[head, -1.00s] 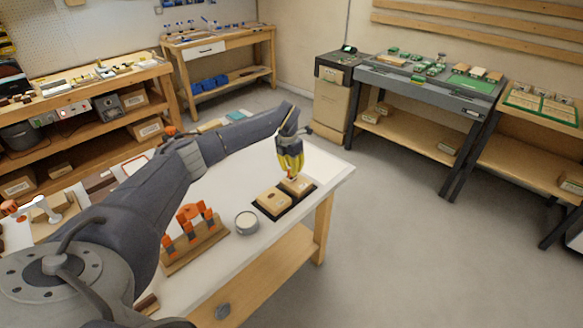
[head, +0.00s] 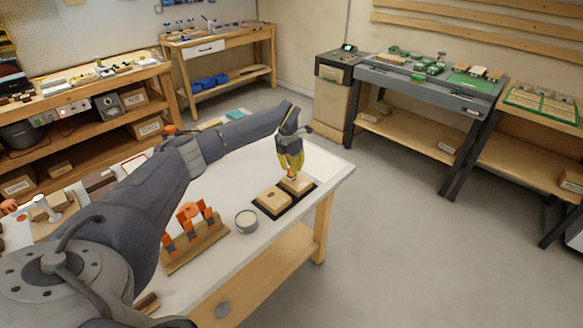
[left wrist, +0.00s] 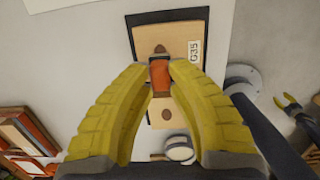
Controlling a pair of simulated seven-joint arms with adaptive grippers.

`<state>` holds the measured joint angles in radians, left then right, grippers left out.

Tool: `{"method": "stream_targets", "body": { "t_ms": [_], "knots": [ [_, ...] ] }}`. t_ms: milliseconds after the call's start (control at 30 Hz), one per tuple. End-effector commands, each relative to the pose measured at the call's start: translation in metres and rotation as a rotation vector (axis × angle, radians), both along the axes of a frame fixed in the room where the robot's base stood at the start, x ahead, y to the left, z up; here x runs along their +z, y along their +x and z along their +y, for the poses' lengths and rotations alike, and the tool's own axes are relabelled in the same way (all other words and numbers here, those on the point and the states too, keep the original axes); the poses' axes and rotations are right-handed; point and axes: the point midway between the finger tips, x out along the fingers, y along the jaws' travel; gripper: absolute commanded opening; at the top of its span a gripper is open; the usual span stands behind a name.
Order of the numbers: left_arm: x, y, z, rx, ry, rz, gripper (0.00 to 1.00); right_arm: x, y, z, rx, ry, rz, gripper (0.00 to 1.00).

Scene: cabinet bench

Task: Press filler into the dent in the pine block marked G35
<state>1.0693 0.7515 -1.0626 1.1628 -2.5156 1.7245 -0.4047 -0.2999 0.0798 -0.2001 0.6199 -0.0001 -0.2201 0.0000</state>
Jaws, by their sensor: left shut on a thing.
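The pine block marked G35 (left wrist: 180,30) lies on a black mat (left wrist: 135,48); in the head view it is the far block (head: 298,184). My left gripper (head: 291,172) is above it, its yellow fingers shut on an orange-handled tool (left wrist: 160,73). The tool's tip is over the block's face, by a brown patch (left wrist: 160,49); contact and the dent itself are unclear. A second pine block (head: 273,201) with a dark round dent is beside it. What looks like my right gripper (left wrist: 288,103) is small at the wrist view's right edge, fingers apart.
A round tin (head: 246,221) stands near the mat. A wooden rack (head: 196,245) with orange-handled tools is left of it. The white bench's right corner, past the mat, is clear. More laden benches stand behind.

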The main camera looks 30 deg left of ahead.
Motion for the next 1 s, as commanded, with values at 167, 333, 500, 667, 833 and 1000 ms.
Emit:
{"method": "stream_targets", "body": {
  "t_ms": [167,333,500,667,833,1000],
  "knots": [
    [-0.002,0.0,0.0,0.0,0.0,0.001,0.0,0.0,0.0,0.0,0.0,0.0,0.0,0.44],
    [-0.004,0.0,0.0,0.0,0.0,0.001,0.0,0.0,0.0,0.0,0.0,0.0,0.0,0.44],
    [-0.007,0.0,0.0,0.0,-0.001,0.001,0.0,0.0,0.0,0.0,0.0,0.0,0.0,0.44],
    [-0.009,0.0,0.0,0.0,0.0,0.0,0.0,0.0,0.0,0.0,0.0,0.0,0.0,0.44],
    [-0.011,0.0,0.0,0.0,0.0,0.0,0.0,0.0,0.0,0.0,0.0,0.0,0.0,0.44],
    [-0.013,0.0,0.0,0.0,-0.001,0.001,0.0,0.0,0.0,0.0,0.0,0.0,0.0,0.44]
  ]
}}
